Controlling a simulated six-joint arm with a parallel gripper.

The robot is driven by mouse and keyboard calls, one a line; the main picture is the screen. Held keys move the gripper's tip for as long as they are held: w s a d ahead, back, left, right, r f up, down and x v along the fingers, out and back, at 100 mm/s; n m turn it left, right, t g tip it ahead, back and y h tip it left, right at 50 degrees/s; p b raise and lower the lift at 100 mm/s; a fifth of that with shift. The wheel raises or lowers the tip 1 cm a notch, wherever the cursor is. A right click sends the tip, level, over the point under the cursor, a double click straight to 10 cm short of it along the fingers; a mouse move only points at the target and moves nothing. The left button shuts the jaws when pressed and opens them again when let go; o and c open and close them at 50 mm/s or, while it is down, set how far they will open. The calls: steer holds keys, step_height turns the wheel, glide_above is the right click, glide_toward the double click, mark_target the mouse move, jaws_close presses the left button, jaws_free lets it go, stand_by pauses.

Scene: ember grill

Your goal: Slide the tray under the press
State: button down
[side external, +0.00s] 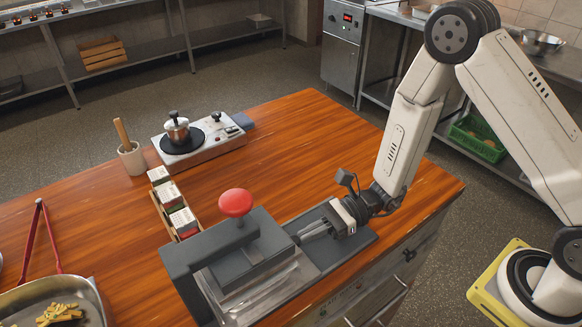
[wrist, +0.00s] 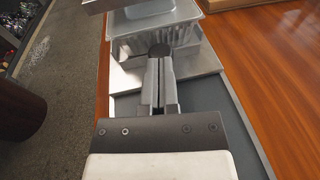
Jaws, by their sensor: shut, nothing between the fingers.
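The press (side external: 215,255) is a dark grey frame with a red knob (side external: 236,203) on top, at the front edge of the wooden counter. A silver tray (wrist: 185,43) shows in the wrist view, its far part beneath a pale block. In the side view, silver metal (side external: 265,288) shows under the press frame, partly hidden by it. My gripper (side external: 300,238) is low over the dark base strip, right of the press. Its fingers are shut and empty in the wrist view (wrist: 160,55), pointing at the tray's near wall by a dark round knob. Whether they touch is unclear.
A narrow wooden box of small cartons (side external: 170,195) stands behind the press. A hotplate (side external: 200,138) with a small pot and a pestle in a cup (side external: 131,155) are farther back. Red tongs (side external: 40,235) and a pan of food (side external: 50,303) are at left. The middle counter is clear.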

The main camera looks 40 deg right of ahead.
steer(key=shift+a+r, duration=0.1)
steer(key=shift+a, duration=0.05)
stand_by(0.4)
steer(key=shift+d, duration=0.2)
steer(key=shift+v, duration=6.95)
steer(key=shift+s+a+n+g, duration=0.2)
steer(key=shift+s+n+g, duration=0.2)
steer(key=shift+s+g, duration=0.1)
steer(key=s+n+g+h, duration=0.1)
steer(key=n, duration=0.1)
steer(key=s+n+g+h, duration=0.1)
steer(key=s+g+h, duration=0.1)
steer(key=shift+s+a+n, duration=0.1)
steer(key=shift+a+n, duration=0.25)
steer(key=shift+n, duration=0.05)
steer(key=s+d+n+h, duration=0.3)
steer(key=d+n+h, duration=0.2)
steer(key=n+h, duration=0.45)
steer(key=w+r+n+t+h, duration=0.1)
steer(key=n, duration=0.1)
steer(key=w+d+r+n+t+h, duration=0.1)
steer(key=w+r+n+t+h, duration=0.1)
steer(key=w+n+t, duration=0.1)
steer(key=shift+w+d+r+n+h, duration=0.1)
steer(key=shift+d+r+n+h, duration=0.25)
steer(key=shift+r, duration=0.05)
